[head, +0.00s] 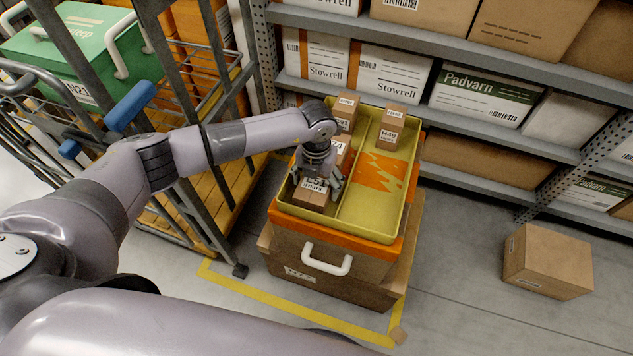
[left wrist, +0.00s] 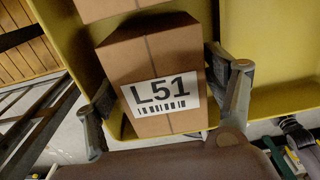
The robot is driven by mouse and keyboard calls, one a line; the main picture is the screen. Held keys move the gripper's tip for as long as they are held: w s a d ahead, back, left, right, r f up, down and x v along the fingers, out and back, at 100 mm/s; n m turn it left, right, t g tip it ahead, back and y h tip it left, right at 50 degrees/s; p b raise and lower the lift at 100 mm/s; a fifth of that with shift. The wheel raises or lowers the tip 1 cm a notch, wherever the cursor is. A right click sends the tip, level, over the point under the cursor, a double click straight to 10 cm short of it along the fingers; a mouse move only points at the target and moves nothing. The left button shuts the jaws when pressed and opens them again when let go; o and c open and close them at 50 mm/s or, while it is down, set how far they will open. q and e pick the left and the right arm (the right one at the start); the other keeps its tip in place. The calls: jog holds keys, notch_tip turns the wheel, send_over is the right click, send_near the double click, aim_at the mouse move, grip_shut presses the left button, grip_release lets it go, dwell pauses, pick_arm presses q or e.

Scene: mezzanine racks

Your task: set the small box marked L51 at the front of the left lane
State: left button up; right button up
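The small brown box marked L51 (head: 308,198) is in the left lane of the yellow two-lane tray (head: 372,232), at the near end. Its label faces the camera in the left wrist view (left wrist: 155,92). My left gripper (head: 318,182) reaches down over it, with one finger against each side; in the left wrist view the fingers (left wrist: 165,95) flank the box and look in contact. I cannot tell whether the box bears fully on the tray floor. Behind it in the left lane stand more small boxes, one partly hidden by my gripper.
The tray sits on stacked boxes with a white handle (head: 327,260). A wire cart (head: 190,190) stands close left, racks behind, a loose carton (head: 547,262) right.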

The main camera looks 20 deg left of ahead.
aim_at(317, 181)
pick_arm(q)
jog(key=shift+o, duration=0.6)
jog(key=shift+r, duration=0.3)
notch_tip(317, 181, up, 12)
jog(key=shift+b, duration=0.45)
jog(key=shift+f, duration=0.15)
